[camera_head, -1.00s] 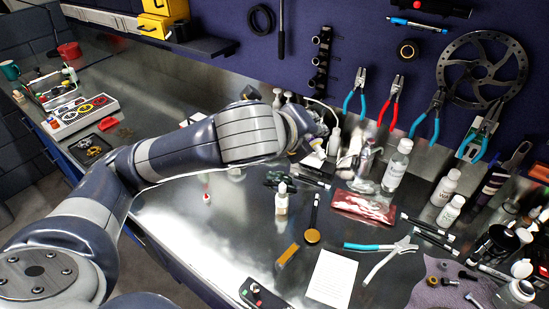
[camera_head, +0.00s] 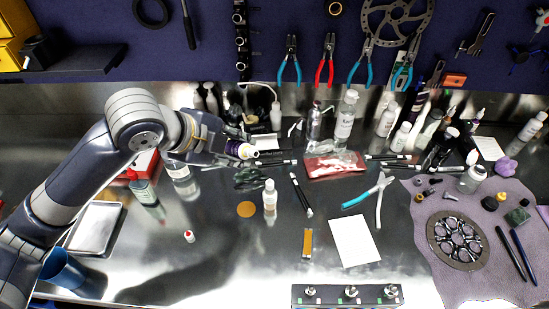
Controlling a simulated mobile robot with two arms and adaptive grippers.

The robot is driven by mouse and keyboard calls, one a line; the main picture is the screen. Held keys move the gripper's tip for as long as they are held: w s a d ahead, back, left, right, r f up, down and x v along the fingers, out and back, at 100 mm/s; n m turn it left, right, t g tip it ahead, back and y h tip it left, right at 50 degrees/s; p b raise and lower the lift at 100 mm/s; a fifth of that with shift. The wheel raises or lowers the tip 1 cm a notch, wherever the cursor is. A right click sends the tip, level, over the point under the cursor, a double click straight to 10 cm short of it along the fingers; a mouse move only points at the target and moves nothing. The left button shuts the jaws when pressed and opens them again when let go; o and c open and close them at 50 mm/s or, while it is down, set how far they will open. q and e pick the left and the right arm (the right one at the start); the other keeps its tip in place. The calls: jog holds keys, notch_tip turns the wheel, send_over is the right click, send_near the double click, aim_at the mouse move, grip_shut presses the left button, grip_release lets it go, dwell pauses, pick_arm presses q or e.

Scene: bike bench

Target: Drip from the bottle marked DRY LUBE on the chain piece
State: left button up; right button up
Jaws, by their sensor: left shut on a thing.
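My left gripper (camera_head: 226,146) is shut on a dark purple bottle with a white and yellow tip (camera_head: 240,149). It holds the bottle tilted nearly flat, tip to the right, and its label is not readable. A dark, bunched object (camera_head: 251,178) lies on the steel bench just below and right of the bottle tip; I cannot tell whether it is the chain piece. A small white bottle (camera_head: 270,196) stands right of it. My right gripper is not in view.
A metal tray (camera_head: 96,229) is at the left. The front left-centre is clear.

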pick_arm(q)
jog(key=s+d+n+g+h+p, duration=0.1)
jog(key=s+d+n+g+h, duration=0.1)
jog(key=d+n+h, duration=0.5)
jog(key=shift+s+d+f+n+g+h+p, duration=0.35)
jog(key=shift+s+d, duration=0.3)
jog(key=shift+d, duration=0.4)
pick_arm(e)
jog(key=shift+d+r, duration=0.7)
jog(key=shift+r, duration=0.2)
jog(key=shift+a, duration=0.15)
